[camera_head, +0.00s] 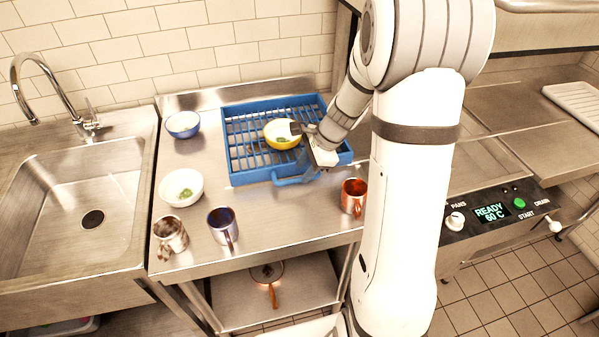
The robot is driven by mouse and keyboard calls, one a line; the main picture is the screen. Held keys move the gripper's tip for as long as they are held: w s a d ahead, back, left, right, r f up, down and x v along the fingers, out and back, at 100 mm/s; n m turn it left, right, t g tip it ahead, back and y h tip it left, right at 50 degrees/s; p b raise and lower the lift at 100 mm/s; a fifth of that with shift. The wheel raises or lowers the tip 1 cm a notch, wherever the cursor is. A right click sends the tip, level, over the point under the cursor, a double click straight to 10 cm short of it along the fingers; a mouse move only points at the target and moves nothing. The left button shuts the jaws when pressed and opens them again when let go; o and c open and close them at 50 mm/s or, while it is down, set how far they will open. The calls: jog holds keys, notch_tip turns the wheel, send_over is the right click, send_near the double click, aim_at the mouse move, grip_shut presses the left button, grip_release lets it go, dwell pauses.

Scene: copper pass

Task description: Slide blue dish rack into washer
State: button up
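The blue dish rack (240,144) lies on the steel counter against the back, with a slatted floor and a handle loop at its front. The washer's control panel (493,212) reads READY 60 C, right of my arm. My arm hides much of the washer and the rack's right part.
On the counter stand a blue bowl (183,124), a white bowl (181,188), a stained metal mug (170,234), a dark blue mug (222,225) and a copper mug (353,196). A sink (75,205) is at left. A pan (268,274) lies on the lower shelf.

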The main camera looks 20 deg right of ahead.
aim_at(298, 178)
jog(key=shift+x, duration=1.6)
jog(key=shift+c, duration=0.3)
grip_shut()
